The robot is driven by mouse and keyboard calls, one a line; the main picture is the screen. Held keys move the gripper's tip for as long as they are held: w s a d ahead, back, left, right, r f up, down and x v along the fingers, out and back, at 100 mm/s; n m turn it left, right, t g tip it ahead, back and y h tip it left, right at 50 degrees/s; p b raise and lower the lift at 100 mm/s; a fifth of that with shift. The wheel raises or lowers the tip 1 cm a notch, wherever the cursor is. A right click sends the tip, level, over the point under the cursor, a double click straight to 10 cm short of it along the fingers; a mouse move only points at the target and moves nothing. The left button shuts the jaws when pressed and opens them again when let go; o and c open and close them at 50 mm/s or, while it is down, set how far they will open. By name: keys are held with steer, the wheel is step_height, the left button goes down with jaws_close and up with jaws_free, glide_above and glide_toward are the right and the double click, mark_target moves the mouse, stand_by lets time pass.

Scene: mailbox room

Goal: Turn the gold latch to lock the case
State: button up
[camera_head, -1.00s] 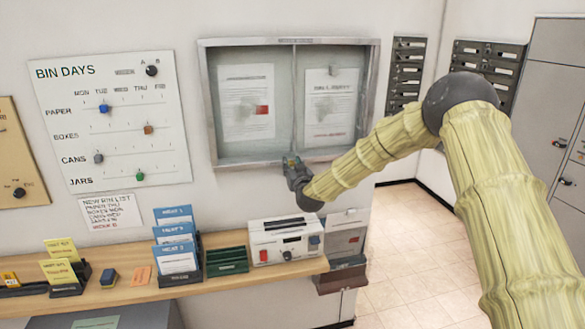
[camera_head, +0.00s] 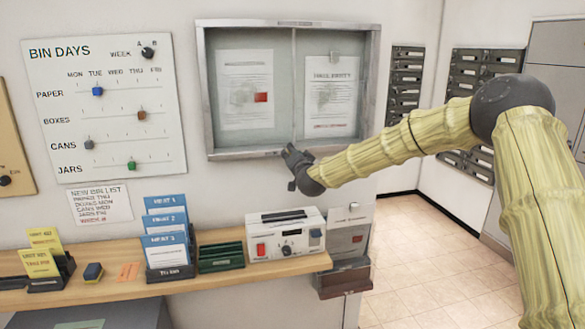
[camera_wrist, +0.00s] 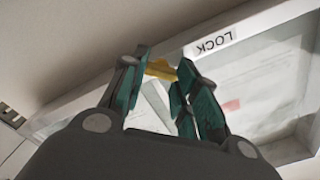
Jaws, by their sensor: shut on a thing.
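The case (camera_head: 203,100) is a wall-mounted, grey-framed glass cabinet with notices inside, and its doors look closed. My gripper (camera_head: 291,154) is at the middle of its lower frame edge in the head view. In the wrist view, the gold latch (camera_wrist: 160,69) lies between the two green-padded fingers of my gripper (camera_wrist: 167,64), which is shut on it. The fingers hide part of the latch, so its exact angle is unclear. A white label reading LOCK (camera_wrist: 214,43) is on the case frame (camera_wrist: 262,22) beside the fingers. The latch is hidden in the head view.
A wooden shelf (camera_head: 120,297) below holds a white device (camera_head: 285,235), blue folders (camera_head: 167,250) and green trays (camera_head: 221,257). A BIN DAYS board (camera_head: 105,125) hangs to the left. Dark mailboxes (camera_head: 476,115) are at the right. The wall just under the case is clear.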

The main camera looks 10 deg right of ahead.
steer(key=m+b, duration=0.6)
steer(key=b, duration=0.1)
steer(key=m+b, duration=0.3)
steer(key=shift+d+f, duration=0.15)
steer(key=shift+f, duration=0.15)
steer(key=shift+m, duration=0.3)
steer(key=o, duration=1)
steer(key=shift+r, duration=0.1)
steer(key=shift+s, duration=0.15)
steer(key=s, duration=1.1)
steer(key=shift+s, duration=0.35)
